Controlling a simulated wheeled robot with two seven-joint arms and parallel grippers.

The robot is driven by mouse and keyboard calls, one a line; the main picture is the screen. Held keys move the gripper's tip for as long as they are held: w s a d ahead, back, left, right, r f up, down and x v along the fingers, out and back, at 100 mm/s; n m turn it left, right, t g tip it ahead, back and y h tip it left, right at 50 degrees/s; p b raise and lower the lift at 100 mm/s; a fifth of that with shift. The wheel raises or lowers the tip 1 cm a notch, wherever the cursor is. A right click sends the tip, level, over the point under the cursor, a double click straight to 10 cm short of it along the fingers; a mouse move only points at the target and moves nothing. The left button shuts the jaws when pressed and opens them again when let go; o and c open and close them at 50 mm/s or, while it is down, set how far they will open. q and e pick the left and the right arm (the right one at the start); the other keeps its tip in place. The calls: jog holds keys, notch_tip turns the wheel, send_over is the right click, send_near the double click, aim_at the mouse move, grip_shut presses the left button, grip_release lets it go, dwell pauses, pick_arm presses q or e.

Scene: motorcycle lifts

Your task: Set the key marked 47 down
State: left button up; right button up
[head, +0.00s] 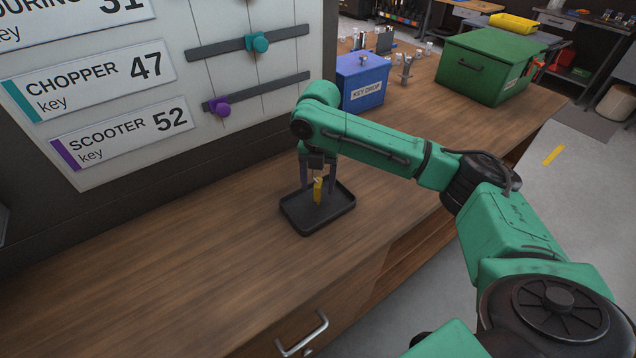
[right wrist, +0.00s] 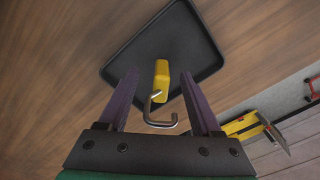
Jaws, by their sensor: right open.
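A small yellow piece (head: 318,191) with a bent metal hook (right wrist: 148,108) is at the black tray (head: 303,229) on the wooden bench. I can read no number on it, so I cannot tell whether it is the key marked 47. My right gripper (head: 317,183) points down over the tray, its two dark fingers apart on either side of the yellow piece. In the right wrist view the yellow piece (right wrist: 161,76) sits between the open fingers, with a gap on both sides. My left gripper is not in view.
A board (head: 120,118) with labels, among them "CHOPPER 47" and "SCOOTER 52", stands at the left, with a teal knob (head: 257,42) and a purple knob (head: 219,106). A blue "KEY DROP" box (head: 362,84) and a green box (head: 487,68) stand behind my arm. The bench left of the tray is clear.

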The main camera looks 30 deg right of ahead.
aim_at(317, 180)
notch_tip(317, 180, up, 7)
jog(key=shift+f+b, duration=0.2)
jog(key=shift+b, duration=0.5)
notch_tip(317, 180, up, 6)
jog(key=shift+d+f+p, duration=0.1)
jog(key=shift+f+p, duration=0.15)
jog(key=shift+p, duration=0.15)
